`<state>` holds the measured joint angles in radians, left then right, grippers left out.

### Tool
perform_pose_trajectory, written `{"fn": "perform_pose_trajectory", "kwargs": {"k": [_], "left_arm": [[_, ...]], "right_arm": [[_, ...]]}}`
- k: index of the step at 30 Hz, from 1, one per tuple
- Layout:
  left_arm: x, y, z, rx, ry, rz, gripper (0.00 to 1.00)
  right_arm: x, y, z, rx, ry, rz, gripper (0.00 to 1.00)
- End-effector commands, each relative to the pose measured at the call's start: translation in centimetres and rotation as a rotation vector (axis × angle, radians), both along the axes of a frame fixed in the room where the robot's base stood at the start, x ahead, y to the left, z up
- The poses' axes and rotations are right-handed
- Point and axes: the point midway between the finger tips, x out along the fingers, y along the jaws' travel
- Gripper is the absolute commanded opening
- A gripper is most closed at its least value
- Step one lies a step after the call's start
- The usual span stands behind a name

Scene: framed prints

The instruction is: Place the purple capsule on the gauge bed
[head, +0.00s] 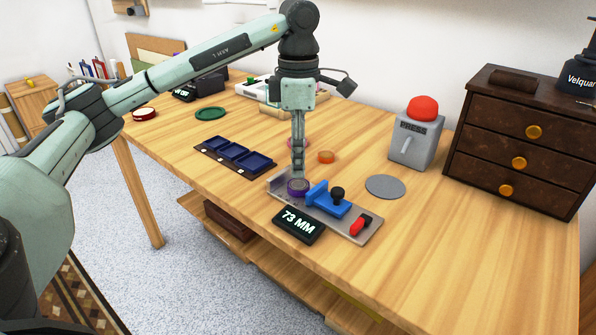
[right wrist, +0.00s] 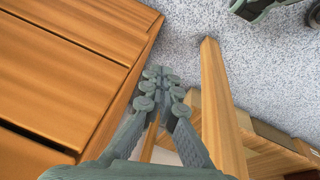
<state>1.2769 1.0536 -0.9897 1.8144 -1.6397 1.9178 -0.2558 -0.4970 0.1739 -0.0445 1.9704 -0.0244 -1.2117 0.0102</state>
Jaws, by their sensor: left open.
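The purple capsule (head: 297,187) is a short round piece at the left end of the grey gauge bed (head: 347,229), beside the blue slider (head: 330,201) with its black knob. My left gripper (head: 298,176) points straight down right at the capsule, its jaws open. Its fingers hide part of the capsule's top, and any small gap beneath the capsule cannot be made out. The black display (head: 299,224) in front of the bed reads 73 MM. My right gripper (right wrist: 160,88) is away from the bed, over the floor near a wooden edge, shut and empty.
A red lever (head: 361,223) sits at the bed's right end. A dark drawer chest (head: 519,145) is at right. The front right table is clear.

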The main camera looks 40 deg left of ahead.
Motion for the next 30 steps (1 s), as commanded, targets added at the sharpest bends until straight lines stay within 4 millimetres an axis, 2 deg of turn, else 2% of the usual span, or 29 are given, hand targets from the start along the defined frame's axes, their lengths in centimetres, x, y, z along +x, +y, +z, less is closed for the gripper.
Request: {"fn": "perform_pose_trajectory", "kwargs": {"k": [1,5,8,11,16,30], "left_arm": [[0.1,0.0,1.3,0.0,-0.005,0.0,0.47],[0.1,0.0,4.2,0.0,-0.004,0.001,0.47],[0.1,0.0,5.9,0.0,-0.004,0.001,0.47],[0.1,0.0,7.0,0.001,-0.003,0.002,0.47],[0.0,0.0,7.5,0.0,0.0,0.001,0.47],[0.0,0.0,7.4,0.0,0.0,0.001,0.47]], "right_arm": [[0.0,0.0,0.1,0.0,-0.002,0.0,0.0],[0.0,0.0,0.4,-0.001,-0.003,0.001,0.0],[-0.2,-0.1,-0.3,0.001,0.006,0.001,0.0],[-0.4,0.0,-1.8,0.008,0.013,0.002,0.0],[-0.3,0.1,-2.5,0.013,0.012,0.001,0.0],[-0.2,0.1,-2.5,0.014,0.01,0.001,0.0]]}}
